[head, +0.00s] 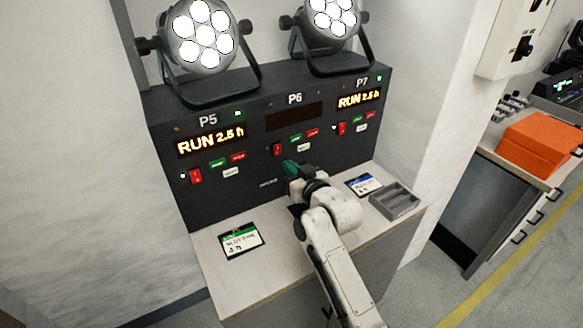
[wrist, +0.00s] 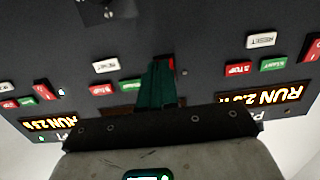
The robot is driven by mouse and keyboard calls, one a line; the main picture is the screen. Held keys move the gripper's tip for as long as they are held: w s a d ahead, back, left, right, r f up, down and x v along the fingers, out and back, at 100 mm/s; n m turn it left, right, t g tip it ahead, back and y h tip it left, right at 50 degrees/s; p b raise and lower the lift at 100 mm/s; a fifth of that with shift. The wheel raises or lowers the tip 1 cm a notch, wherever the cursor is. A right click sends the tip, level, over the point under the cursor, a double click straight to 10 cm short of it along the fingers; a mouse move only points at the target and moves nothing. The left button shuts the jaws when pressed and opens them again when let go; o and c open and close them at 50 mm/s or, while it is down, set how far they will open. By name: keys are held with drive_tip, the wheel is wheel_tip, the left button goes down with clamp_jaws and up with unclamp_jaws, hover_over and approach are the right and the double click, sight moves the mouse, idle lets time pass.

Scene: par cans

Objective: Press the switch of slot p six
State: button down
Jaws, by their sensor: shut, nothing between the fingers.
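The P6 slot is in the middle of the dark panel in the head view, with a dark display (head: 295,116). Its red rocker switch (head: 277,149) sits below and left of that display. My gripper (head: 289,165) is shut and empty, its green fingers pointing at the panel just below the switch. In the wrist view, where the panel appears upside down, the shut fingers (wrist: 163,65) cover part of the P6 slot. A red sliver of the switch (wrist: 171,62) shows beside the fingertips. I cannot tell whether they touch it.
P5 (head: 210,142) on the left and P7 (head: 358,98) on the right show lit RUN displays and have similar switches. Lit lamps (head: 198,38) stand above. A green-edged card (head: 241,240), a blue-edged card (head: 363,184) and a grey tray (head: 396,201) are on the ledge.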

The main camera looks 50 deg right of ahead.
drive_tip(key=s+a+f+b, duration=0.1)
drive_tip(key=s+a, duration=0.2)
drive_tip(key=s, duration=0.7)
drive_tip(key=shift+f+b, duration=0.3)
drive_tip(key=shift+b, duration=0.05)
drive_tip(key=s+a+f+n+g+y, duration=0.2)
drive_tip(key=s+a+f+g, duration=0.35)
drive_tip(key=s+a, duration=0.2)
drive_tip(key=s+a+f+n+g+y, duration=0.1)
drive_tip(key=s+a+f+g+y, duration=0.2)
drive_tip(key=s+a+f+g, duration=0.4)
drive_tip(key=s+f+g, duration=0.2)
drive_tip(key=s+f, duration=0.3)
drive_tip(key=s, duration=0.5)
drive_tip(key=shift+s+g+h, duration=0.3)
drive_tip(key=shift+g, duration=0.05)
